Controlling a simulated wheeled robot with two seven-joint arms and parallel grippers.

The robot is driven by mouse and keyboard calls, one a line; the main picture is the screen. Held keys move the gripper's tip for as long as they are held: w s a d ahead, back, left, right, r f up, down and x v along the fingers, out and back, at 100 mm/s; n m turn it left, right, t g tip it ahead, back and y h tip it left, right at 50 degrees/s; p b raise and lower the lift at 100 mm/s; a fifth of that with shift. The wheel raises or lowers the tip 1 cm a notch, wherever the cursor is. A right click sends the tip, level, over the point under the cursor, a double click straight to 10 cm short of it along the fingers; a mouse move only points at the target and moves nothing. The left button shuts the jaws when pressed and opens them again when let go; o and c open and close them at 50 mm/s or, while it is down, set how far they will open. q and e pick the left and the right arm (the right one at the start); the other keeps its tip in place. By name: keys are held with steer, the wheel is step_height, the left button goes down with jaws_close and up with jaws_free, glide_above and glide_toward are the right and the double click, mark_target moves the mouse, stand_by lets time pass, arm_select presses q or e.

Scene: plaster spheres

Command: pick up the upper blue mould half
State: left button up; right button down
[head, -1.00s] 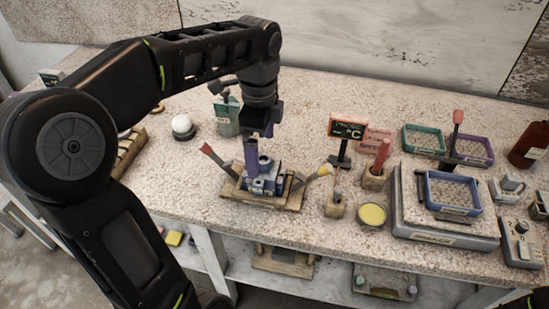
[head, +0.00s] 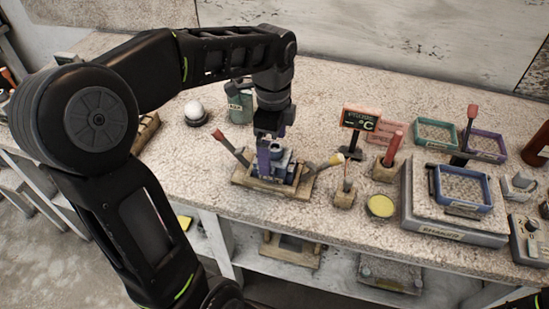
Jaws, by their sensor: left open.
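The blue mould (head: 284,170) sits on a wooden base (head: 243,179) near the front middle of the bench. Handles with a red tip on the left and a yellow tip on the right flank it. My left gripper (head: 270,158) is open and points down at the mould's upper part, with its purple-looking fingers at the mould's left side. Whether the fingers touch the upper half is not clear, and the seam between the halves is too small to make out. My right gripper does not show.
A white sphere (head: 194,111) on a dark stand and a green bag (head: 240,107) stand behind. A temperature display (head: 357,123), a yellow round dish (head: 381,206) and a scale (head: 440,231) with a blue tray (head: 463,206) are to the right.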

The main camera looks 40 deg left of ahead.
mark_target(274, 157)
arm_select(q)
step_height(274, 157, down, 4)
steer(key=shift+f, duration=0.1)
stand_by(0.6)
steer(key=shift+w, duration=0.1)
steer(key=c, duration=1.4)
steer(key=shift+c, duration=0.2)
step_height(274, 157, up, 10)
stand_by(0.6)
